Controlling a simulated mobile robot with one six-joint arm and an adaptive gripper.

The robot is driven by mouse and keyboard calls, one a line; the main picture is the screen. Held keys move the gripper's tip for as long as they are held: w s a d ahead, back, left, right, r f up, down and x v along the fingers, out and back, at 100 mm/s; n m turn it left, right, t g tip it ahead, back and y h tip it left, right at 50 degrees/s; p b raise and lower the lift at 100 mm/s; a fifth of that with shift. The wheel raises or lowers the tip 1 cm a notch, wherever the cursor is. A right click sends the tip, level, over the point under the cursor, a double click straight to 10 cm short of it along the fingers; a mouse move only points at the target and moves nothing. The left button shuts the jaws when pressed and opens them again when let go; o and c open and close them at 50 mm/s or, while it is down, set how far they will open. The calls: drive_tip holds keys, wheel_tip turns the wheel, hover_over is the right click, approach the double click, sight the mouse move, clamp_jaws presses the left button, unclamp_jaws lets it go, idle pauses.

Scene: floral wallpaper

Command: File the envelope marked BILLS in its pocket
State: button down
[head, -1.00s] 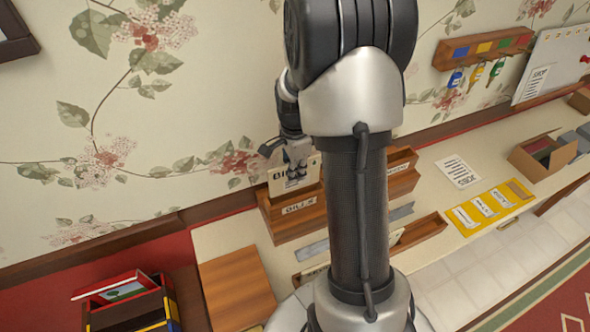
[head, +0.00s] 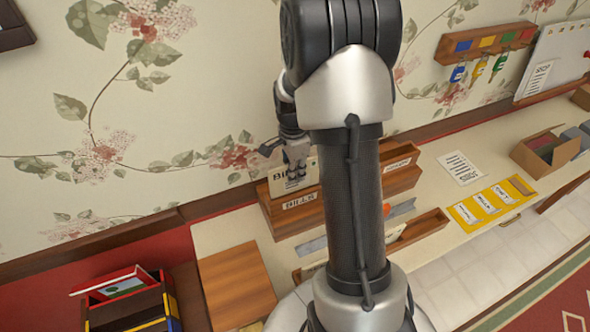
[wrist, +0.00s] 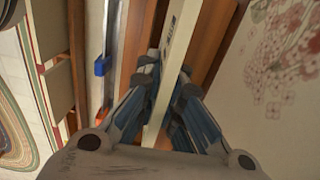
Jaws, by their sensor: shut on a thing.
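The cream envelope (head: 280,184) with dark lettering starting "BI" stands upright at the wooden pocket holder (head: 300,217), its lower part hidden behind the front panel labelled BILLS. My gripper (head: 297,170) is above that pocket, shut on the envelope's upper edge. In the wrist view, my gripper (wrist: 165,82) has its fingers on both sides of the envelope (wrist: 172,50), seen edge-on between wooden walls. Whether the envelope touches the pocket's bottom is hidden. My arm covers the holder's middle; another labelled pocket shows on its right.
A wooden tray (head: 425,226) and a grey strip lie in front of the holder. A brown board (head: 236,286) lies to the left. A yellow label card (head: 492,202), a paper sheet (head: 460,168) and an open cardboard box (head: 545,150) are to the right.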

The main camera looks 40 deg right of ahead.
sight(295, 185)
drive_tip(key=shift+w+d+f+g+b, duration=0.1)
drive_tip(key=shift+w+f+g+b, duration=0.1)
drive_tip(key=shift+f, duration=0.55)
drive_tip(key=shift+w+f+g+b, duration=0.1)
drive_tip(key=shift+f+g+b, duration=0.1)
drive_tip(key=shift+f, duration=0.55)
drive_tip(key=shift+s, duration=0.1)
drive_tip(key=c, duration=1.7)
unclamp_jaws()
drive_tip(key=r, duration=0.8)
drive_tip(key=w+r, duration=0.1)
drive_tip(key=r, duration=0.3)
drive_tip(key=shift+w+d, duration=0.1)
drive_tip(key=shift+f, duration=0.1)
